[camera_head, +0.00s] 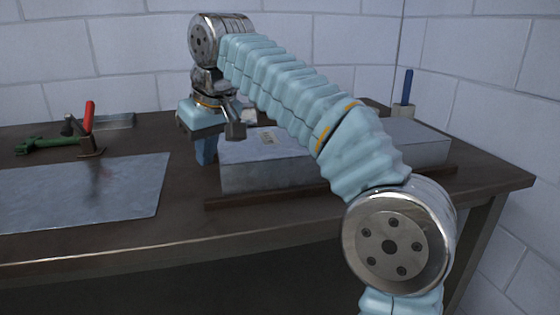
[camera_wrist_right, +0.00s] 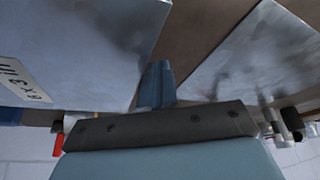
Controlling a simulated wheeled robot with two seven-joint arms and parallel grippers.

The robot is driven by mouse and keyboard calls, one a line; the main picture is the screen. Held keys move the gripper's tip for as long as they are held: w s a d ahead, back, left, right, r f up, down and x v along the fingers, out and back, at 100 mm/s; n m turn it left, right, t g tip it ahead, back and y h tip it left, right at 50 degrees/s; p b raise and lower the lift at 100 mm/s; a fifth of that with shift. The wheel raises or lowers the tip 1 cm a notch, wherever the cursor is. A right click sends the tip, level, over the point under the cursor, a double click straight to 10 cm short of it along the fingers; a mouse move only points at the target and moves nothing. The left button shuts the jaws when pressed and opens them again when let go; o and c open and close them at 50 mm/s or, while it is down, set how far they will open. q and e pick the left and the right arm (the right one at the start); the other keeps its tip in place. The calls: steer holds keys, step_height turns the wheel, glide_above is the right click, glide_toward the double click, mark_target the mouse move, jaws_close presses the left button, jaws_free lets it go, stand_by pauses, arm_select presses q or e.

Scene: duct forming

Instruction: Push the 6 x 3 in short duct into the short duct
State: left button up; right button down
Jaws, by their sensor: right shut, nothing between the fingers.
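The labelled duct (camera_head: 265,175), a grey metal box, lies on the bench at the centre of the head view. In the right wrist view its label (camera_wrist_right: 25,82) reads 6 x 3 in. The other short duct (camera_head: 422,148) lies to its right in line with it. My arm hides the place between them, so I cannot tell whether they touch. My right gripper (camera_head: 206,153) points down beside the labelled duct's left end, its blue fingers shut and empty; they also show in the right wrist view (camera_wrist_right: 157,85). Contact with the duct is unclear. My left gripper is out of view.
A dark strip (camera_head: 290,194) runs along the ducts' front. A flat metal sheet (camera_head: 85,195) lies on the bench at left. Behind it are a red-handled clamp (camera_head: 90,130) and a green tool (camera_head: 45,145). A cup with a blue-handled tool (camera_head: 405,100) stands at back right.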

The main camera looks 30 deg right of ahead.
mark_target(231, 145)
steer(key=shift+s+d, duration=0.3)
steer(key=shift+d, duration=0.7)
steer(key=shift+s+d, duration=0.25)
steer(key=shift+d, duration=0.75)
steer(key=shift+s+d, duration=0.3)
steer(key=shift+d, duration=0.7)
steer(key=shift+w+a+r+p, duration=0.1)
steer(key=shift+w+a+p, duration=0.1)
steer(key=shift+a, duration=0.2)
steer(key=shift+w+a+p, duration=0.1)
steer(key=shift+a+p, duration=0.1)
steer(key=shift+a, duration=0.2)
step_height(231, 145, up, 5)
steer(key=p, duration=0.5)
steer(key=shift+s, duration=0.1)
steer(key=shift+r, duration=0.9)
